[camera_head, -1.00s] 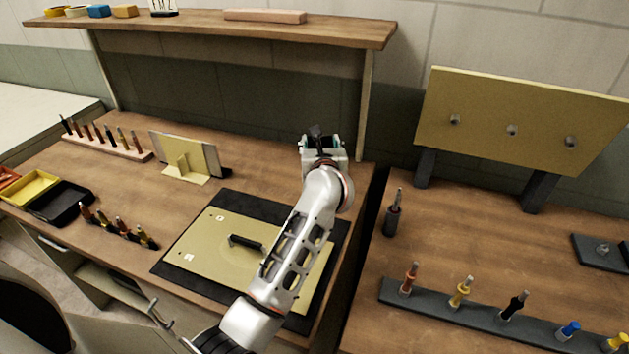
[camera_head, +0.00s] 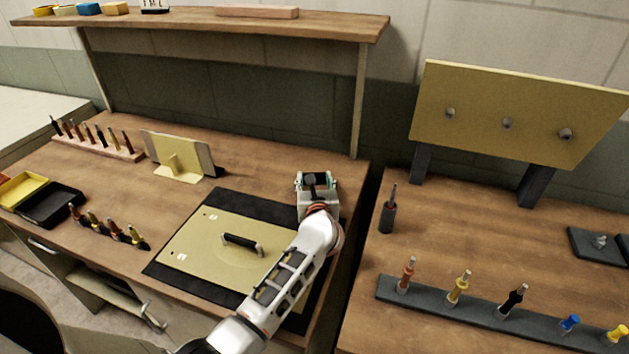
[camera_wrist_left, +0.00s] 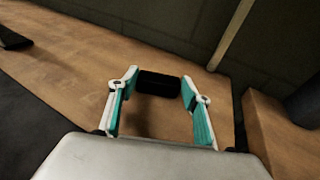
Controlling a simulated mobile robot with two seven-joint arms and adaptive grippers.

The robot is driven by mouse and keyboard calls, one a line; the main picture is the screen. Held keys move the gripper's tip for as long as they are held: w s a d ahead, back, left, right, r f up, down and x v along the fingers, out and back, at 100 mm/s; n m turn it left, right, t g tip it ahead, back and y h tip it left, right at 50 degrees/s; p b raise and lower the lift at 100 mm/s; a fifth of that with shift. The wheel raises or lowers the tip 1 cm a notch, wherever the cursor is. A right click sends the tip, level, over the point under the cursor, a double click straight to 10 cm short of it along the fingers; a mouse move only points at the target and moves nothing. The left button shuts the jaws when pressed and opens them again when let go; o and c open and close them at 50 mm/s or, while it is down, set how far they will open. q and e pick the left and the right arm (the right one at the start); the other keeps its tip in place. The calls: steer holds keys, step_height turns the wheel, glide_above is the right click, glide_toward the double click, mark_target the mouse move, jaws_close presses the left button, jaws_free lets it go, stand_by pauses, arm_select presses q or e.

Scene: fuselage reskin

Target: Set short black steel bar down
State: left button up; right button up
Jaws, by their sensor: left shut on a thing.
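The short black steel bar (camera_wrist_left: 158,83) is between the teal-padded fingers of my left gripper in the left wrist view. My left gripper (camera_wrist_left: 160,80) is shut on the bar, over the wooden bench top. In the head view my left gripper (camera_head: 318,180) is at the back right of the bench, just beyond the black mat's upper right corner. There the bar is mostly hidden by the gripper. I cannot tell whether the bar touches the wood. My right gripper is not in view.
A tan panel with a black handle (camera_head: 242,244) lies on the black mat (camera_head: 230,200). The shelf post (camera_head: 361,105) stands behind my gripper. A gap separates this wooden bench (camera_head: 270,175) from the right bench, which holds a dark tool holder (camera_head: 388,217). Wood left of my gripper is clear.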

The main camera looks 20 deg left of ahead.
arm_select(q)
steer(key=shift+r, duration=0.2)
steer(key=shift+f, duration=0.25)
steer(key=o, duration=1.5)
steer(key=shift+r, duration=0.25)
steer(key=v, duration=0.7)
steer(key=shift+s+d, duration=0.1)
steer(key=shift+s, duration=0.1)
steer(key=shift+f, duration=0.1)
